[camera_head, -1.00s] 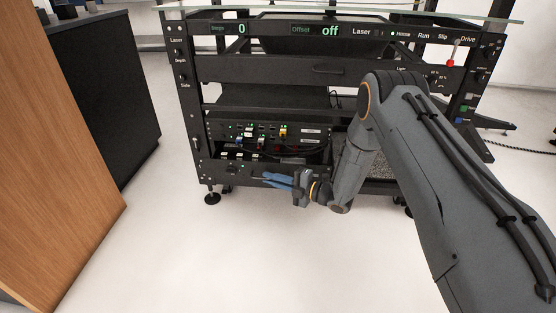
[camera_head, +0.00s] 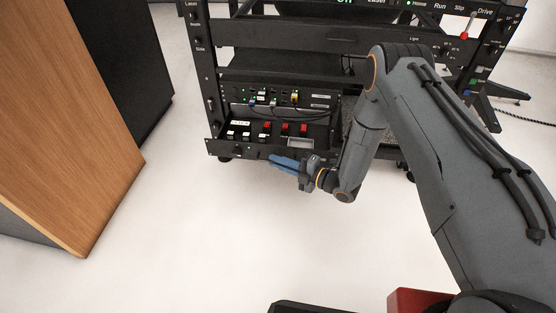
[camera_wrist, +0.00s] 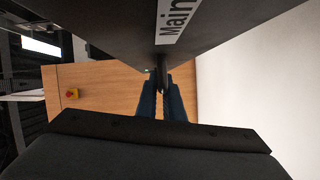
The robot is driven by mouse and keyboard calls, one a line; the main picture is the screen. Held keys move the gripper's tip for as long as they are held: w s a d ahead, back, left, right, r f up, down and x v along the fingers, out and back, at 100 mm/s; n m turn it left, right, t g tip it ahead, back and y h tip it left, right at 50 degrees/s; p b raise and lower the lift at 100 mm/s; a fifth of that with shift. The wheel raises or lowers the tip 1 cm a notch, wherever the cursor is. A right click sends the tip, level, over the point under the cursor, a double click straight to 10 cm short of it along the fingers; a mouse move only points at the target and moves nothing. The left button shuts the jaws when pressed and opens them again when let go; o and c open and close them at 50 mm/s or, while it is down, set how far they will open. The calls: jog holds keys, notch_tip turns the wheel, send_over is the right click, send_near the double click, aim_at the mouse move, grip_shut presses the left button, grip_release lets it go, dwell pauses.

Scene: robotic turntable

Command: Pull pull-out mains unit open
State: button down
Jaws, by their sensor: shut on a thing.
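The pull-out mains unit (camera_head: 232,149) is a black drawer low in the rack, partly pulled out. Its top shows white and red switches or sockets behind the front panel. In the wrist view its dark front (camera_wrist: 115,22) fills the top, with a white label reading "Main". My gripper (camera_head: 274,160) has blue fingers at the front panel, right of its middle. In the wrist view my gripper (camera_wrist: 162,92) is shut on a small dark handle (camera_wrist: 162,72) standing out from the panel. The fingers partly hide the handle.
The black rack frame (camera_head: 203,75) rises around the unit, with a grey panel above. A wooden cabinet (camera_head: 75,120) stands at the left. The pale floor (camera_head: 200,230) in front of the rack is clear.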

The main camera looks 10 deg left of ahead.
jog(key=shift+d, duration=0.1)
jog(key=c, duration=1.9)
grip_release()
jog(key=p+v, duration=0.2)
jog(key=v, duration=0.5)
jog(key=shift+d, duration=0.35)
jog(key=shift+s, duration=0.15)
